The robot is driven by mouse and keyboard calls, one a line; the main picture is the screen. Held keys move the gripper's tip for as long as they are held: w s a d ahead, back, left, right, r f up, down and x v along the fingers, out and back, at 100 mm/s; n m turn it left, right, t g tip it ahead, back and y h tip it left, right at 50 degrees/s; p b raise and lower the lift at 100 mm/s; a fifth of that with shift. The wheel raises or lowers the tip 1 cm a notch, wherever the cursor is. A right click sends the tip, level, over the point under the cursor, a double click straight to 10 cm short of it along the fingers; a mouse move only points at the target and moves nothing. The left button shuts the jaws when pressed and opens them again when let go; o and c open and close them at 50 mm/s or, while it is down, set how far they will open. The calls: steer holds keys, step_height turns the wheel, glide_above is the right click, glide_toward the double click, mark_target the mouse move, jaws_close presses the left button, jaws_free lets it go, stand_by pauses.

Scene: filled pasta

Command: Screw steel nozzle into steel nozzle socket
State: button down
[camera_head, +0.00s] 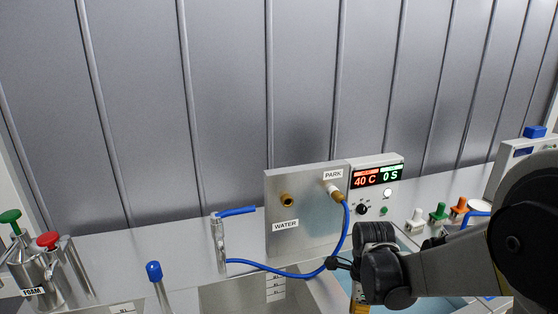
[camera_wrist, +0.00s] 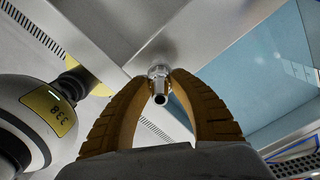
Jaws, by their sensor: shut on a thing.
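My gripper (camera_wrist: 159,88) is shut on a small steel nozzle (camera_wrist: 159,72), held between the tips of its two tan ribbed fingers in the wrist view. The nozzle's narrow open end points toward the wrist camera; its wider part lies between the fingertips. In the head view my gripper (camera_head: 360,297) points down at the bottom edge, below the water panel, and the nozzle cannot be made out. I cannot identify the steel nozzle socket in either view.
A steel panel (camera_head: 300,236) with a blue hose (camera_head: 285,273) stands behind my gripper, beside a lit display (camera_head: 377,176). A foam canister (camera_head: 33,270) stands at the left. A white rounded thing (camera_wrist: 25,105) with a yellow label is close at the left in the wrist view.

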steer(key=m, duration=0.7)
steer(key=shift+b, duration=0.35)
steer(key=m, duration=0.3)
steer(key=shift+m, duration=0.4)
steer(key=m, duration=0.2)
steer(key=shift+m, duration=0.4)
steer(key=c, duration=1.1)
jaws_free()
